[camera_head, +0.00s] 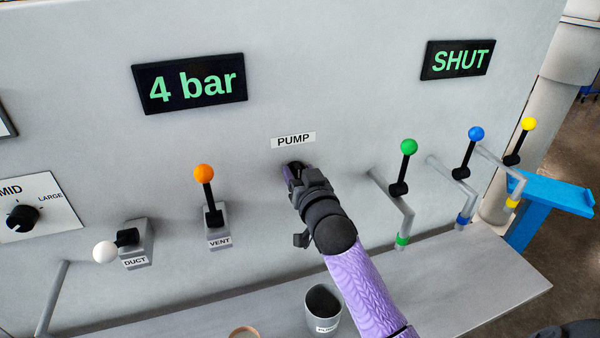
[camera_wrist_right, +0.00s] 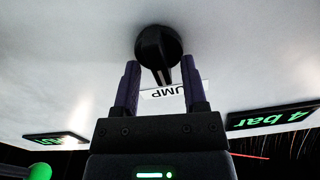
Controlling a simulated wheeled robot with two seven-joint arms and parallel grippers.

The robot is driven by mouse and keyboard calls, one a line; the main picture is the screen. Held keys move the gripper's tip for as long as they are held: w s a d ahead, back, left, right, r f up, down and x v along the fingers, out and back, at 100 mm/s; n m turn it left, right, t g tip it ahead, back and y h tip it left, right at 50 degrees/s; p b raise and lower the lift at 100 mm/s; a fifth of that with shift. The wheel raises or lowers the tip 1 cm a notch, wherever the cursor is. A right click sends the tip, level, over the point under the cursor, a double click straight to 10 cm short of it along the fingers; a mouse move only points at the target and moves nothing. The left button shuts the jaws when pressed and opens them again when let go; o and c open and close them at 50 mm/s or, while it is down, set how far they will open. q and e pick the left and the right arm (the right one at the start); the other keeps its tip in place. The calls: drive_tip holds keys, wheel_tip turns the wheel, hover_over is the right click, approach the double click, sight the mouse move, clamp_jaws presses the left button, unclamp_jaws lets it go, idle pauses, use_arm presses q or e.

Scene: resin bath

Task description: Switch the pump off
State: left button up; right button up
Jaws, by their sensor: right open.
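The pump knob is a black rotary knob (camera_wrist_right: 157,48) on the grey panel, with a light line along its grip bar. In the right wrist view the bar points toward the white PUMP label (camera_wrist_right: 168,91), which appears upside down. The label also shows in the head view (camera_head: 293,140), just above my right gripper (camera_head: 293,170). That gripper hides most of the knob there. In the wrist view its two purple fingers (camera_wrist_right: 161,68) are open, one on each side of the knob's lower part. I cannot tell whether they touch it. My left gripper is not in view.
An orange-tipped VENT lever (camera_head: 208,195) and a white-tipped DUCT lever (camera_head: 115,246) are to the left. Green (camera_head: 405,165), blue (camera_head: 468,152) and yellow (camera_head: 520,142) levers are to the right. A cup (camera_head: 322,308) stands below on the ledge (camera_head: 460,290). Displays read "4 bar" (camera_head: 190,84) and "SHUT" (camera_head: 457,60).

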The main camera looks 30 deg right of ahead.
clamp_jaws()
drive_tip(key=shift+r+n+p, duration=0.15)
drive_tip(key=shift+n+p, duration=0.15)
drive_tip(key=shift+p, duration=0.1)
drive_tip(key=shift+a+n+p, duration=0.1)
drive_tip(key=shift+n+p, duration=0.3)
drive_tip(key=shift+n, duration=0.1)
unclamp_jaws()
drive_tip(key=v, duration=1)
drive_tip(key=shift+b, duration=0.45)
